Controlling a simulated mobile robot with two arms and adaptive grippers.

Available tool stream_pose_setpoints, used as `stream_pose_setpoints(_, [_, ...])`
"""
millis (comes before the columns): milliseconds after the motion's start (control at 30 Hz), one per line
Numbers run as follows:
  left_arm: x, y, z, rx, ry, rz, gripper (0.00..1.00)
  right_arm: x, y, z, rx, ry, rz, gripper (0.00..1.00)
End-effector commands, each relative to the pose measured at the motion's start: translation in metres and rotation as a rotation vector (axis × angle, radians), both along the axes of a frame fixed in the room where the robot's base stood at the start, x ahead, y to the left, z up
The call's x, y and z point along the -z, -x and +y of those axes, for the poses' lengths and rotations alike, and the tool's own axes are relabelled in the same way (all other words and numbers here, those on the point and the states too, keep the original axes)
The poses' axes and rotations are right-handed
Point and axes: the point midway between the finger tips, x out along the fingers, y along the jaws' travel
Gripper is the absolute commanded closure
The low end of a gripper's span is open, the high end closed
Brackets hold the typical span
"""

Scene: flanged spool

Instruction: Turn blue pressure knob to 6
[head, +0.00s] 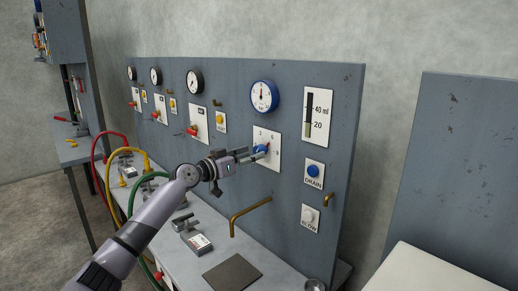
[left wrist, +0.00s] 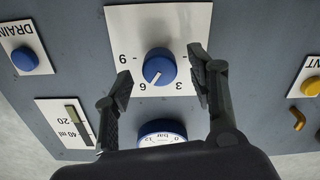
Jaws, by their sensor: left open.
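The blue pressure knob (head: 261,149) sits on a white scale plate (head: 274,162) on the grey panel, below the blue-rimmed gauge (head: 264,96). In the left wrist view, which is upside down, the knob (left wrist: 159,67) is between my open fingers, with a gap on each side. A pale mark shows on the knob's lower part in that view; its exact reading is hard to tell. Numbers such as 3, 6 and 9 ring the knob. My left gripper (head: 262,154) is open in front of the knob. My right gripper is out of view.
A blue DRAIN button (head: 313,171), a white BLOW button (head: 310,215) and a level scale (head: 317,117) are right of the knob. A brass pipe (head: 246,213) juts out below. Red valves, gauges and coloured hoses are on the left.

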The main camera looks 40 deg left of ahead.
Motion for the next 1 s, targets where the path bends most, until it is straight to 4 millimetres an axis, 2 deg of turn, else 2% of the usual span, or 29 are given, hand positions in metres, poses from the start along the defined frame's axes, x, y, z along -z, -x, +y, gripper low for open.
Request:
stream_pose_setpoints(33, [-0.005,-0.007,-0.001,0.000,0.002,-0.004,0.48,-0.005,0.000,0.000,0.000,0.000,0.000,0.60])
stream_pose_setpoints(300, [-0.002,-0.032,-0.003,0.001,0.002,-0.002,0.48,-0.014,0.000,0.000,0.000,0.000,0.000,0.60])
stream_pose_setpoints(733, [0.000,-0.039,-0.004,0.001,-0.001,0.001,0.48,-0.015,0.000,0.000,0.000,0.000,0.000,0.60])
stream_pose_setpoints(1000, [-0.001,-0.039,-0.004,0.001,-0.001,0.000,0.65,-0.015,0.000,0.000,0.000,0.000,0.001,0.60])
